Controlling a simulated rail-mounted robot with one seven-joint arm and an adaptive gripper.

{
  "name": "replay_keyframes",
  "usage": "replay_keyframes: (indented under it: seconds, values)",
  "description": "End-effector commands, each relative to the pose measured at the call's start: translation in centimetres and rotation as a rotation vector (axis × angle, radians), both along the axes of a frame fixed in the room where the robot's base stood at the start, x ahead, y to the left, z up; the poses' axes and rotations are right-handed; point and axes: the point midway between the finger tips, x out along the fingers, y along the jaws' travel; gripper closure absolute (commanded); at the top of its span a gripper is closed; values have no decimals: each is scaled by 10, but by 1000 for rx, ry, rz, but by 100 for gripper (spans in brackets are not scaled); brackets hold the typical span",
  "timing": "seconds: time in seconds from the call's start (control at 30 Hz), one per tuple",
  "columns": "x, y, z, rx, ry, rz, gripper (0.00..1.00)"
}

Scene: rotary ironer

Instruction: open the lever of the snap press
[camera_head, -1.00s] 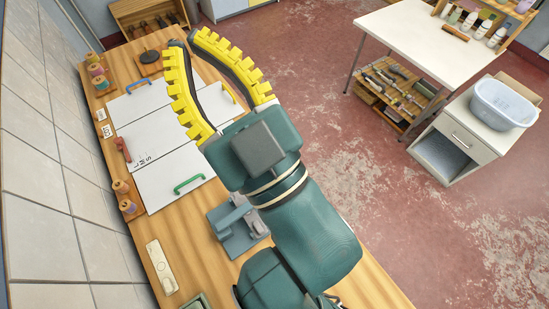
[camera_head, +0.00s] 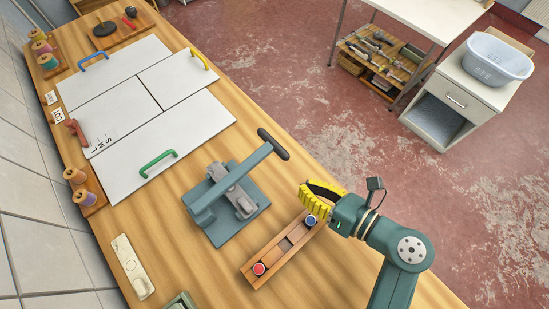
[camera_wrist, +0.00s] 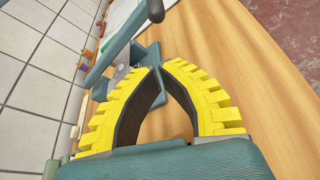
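The snap press (camera_head: 228,203) is a blue-grey device on a flat base on the wooden table. Its lever (camera_head: 240,178) slants over the base, with a black handle bar (camera_head: 273,144) at its upper right end. My gripper (camera_head: 304,190) has yellow ribbed fingers and is to the right of the press, apart from the lever. In the wrist view my gripper (camera_wrist: 160,70) shows its fingertips drawn almost together, with nothing held between them. The lever (camera_wrist: 110,55) and black handle end (camera_wrist: 156,10) show beyond the fingers there.
A wooden block with red and blue buttons (camera_head: 270,255) lies beside the press, partly under my gripper. White boards with coloured handles (camera_head: 150,100) lie to the left. A pale remote-like panel (camera_head: 131,262) and thread spools (camera_head: 78,180) line the wall side.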

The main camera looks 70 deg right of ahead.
Motion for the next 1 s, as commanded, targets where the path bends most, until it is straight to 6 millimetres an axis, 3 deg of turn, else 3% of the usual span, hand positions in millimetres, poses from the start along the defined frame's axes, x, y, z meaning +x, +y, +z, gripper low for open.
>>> replay_keyframes:
  seconds: [0.57,0.7,1.0]
  values:
    - [103,-36,-31,-3,-4,6,100]
    - [96,-43,-14,-3,-6,-2,100]
    - [95,-44,-13,-2,-5,-1,100]
